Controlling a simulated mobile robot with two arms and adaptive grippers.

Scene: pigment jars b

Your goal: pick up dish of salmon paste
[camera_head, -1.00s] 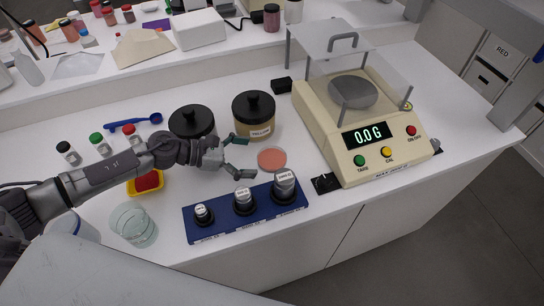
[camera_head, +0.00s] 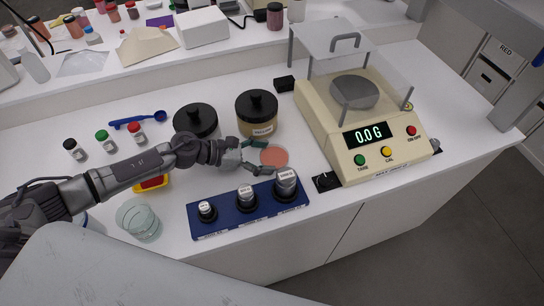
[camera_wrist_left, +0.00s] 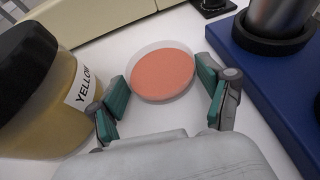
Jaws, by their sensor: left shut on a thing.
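The dish of salmon paste (camera_head: 276,156) is a shallow, clear round dish with a flat salmon-pink fill. It lies on the white bench between the yellow jar and the blue weight stand. My left gripper (camera_head: 263,157) reaches in from the left with one finger on each side of the dish's near part. The left wrist view shows the dish (camera_wrist_left: 163,72) between the teal finger pads, and the gripper (camera_wrist_left: 163,95) is shut on it. The dish appears level and at bench height; I cannot tell whether it is lifted. My right gripper is not in view.
The YELLOW jar (camera_head: 257,114) stands close behind the dish. The blue stand (camera_head: 222,222) with black-based weights lies in front. The balance (camera_head: 371,150) reading 0.0 G is to the right. A dark-lidded jar (camera_head: 196,119) and glass dishes (camera_head: 139,221) are nearer my arm.

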